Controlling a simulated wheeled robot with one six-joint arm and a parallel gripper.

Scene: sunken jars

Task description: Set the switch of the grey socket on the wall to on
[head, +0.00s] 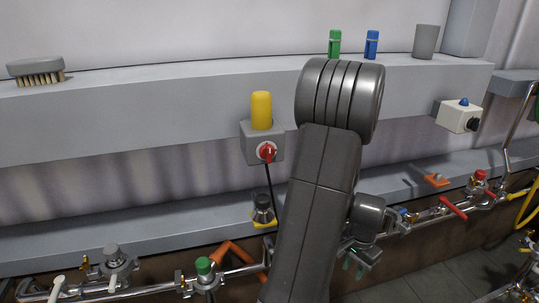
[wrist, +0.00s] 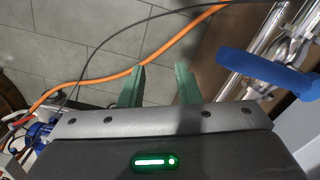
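The grey socket (head: 250,147) is a box on the front of the wall ledge in the head view, left of my arm. A red rotary switch (head: 267,152) sits on its front face; its handle looks roughly upright, and its markings are too small to read. A yellow cylinder (head: 261,110) stands on top of the box. My gripper (head: 355,262) is low and to the right of the socket, well apart from it. In the wrist view its green fingers (wrist: 160,87) are spread with nothing between them. The socket does not show in the wrist view.
A black cable runs down from the socket to a dark fitting (head: 263,208). A white box (head: 459,116) with a blue button is at right. Pipes with valves (head: 205,272) run along the bottom. A brush (head: 36,71) lies on the upper ledge. An orange hose (wrist: 100,81) crosses below my gripper.

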